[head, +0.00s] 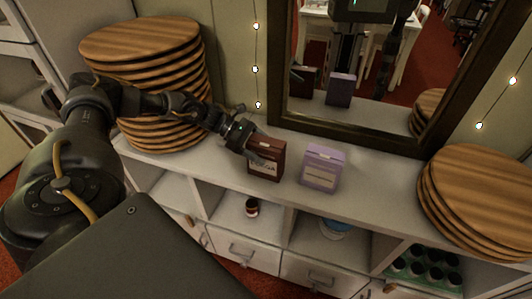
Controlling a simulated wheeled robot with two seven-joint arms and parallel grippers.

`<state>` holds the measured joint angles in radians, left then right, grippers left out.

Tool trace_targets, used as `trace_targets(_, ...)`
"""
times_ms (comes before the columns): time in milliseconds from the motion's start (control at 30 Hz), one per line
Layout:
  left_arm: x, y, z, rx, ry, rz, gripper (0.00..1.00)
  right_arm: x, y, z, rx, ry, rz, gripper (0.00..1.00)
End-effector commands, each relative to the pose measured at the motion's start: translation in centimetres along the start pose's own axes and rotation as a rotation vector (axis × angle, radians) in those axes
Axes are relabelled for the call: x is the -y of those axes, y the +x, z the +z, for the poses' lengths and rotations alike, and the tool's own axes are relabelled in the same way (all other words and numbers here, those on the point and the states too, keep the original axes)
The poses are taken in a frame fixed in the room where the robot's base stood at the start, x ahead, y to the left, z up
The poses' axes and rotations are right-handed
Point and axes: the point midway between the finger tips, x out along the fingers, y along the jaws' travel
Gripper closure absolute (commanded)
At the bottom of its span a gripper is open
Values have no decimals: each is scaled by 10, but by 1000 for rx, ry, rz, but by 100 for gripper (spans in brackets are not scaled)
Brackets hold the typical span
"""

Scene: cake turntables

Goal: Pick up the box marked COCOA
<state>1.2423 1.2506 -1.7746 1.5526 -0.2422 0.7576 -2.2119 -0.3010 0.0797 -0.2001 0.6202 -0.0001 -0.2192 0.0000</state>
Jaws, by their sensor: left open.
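A brown box (267,160) with a pale label stands upright on top of the white shelf unit (377,190), in front of the mirror. The label is partly legible and seems to end in "OA". My left gripper (248,150) is at the upper left of the brown box and overlaps its left edge in the picture. It is open; I cannot tell whether it touches the box. My right gripper is not in view.
A lilac box (322,168) stands just right of the brown one; its label is too small to read. Stacks of round wooden boards stand at the left (150,42) and right (480,190). A framed mirror (350,133) rises behind, reflecting both boxes.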

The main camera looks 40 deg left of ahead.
Motion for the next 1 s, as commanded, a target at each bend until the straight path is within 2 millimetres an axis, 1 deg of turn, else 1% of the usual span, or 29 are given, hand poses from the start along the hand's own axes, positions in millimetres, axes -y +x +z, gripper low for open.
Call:
trace_targets(100,0,0,0,0,0,0,22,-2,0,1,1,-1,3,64)
trace_targets(133,0,0,0,0,0,0,24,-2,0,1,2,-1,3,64)
trace_targets(500,0,0,0,0,0,0,73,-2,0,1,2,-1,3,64)
trace_targets(600,0,-1,1,2,2,1,84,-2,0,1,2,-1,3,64)
trace_targets(867,-1,-1,2,2,2,1,84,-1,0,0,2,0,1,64)
trace_targets(1000,-1,-5,10,4,4,2,84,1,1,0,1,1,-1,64)
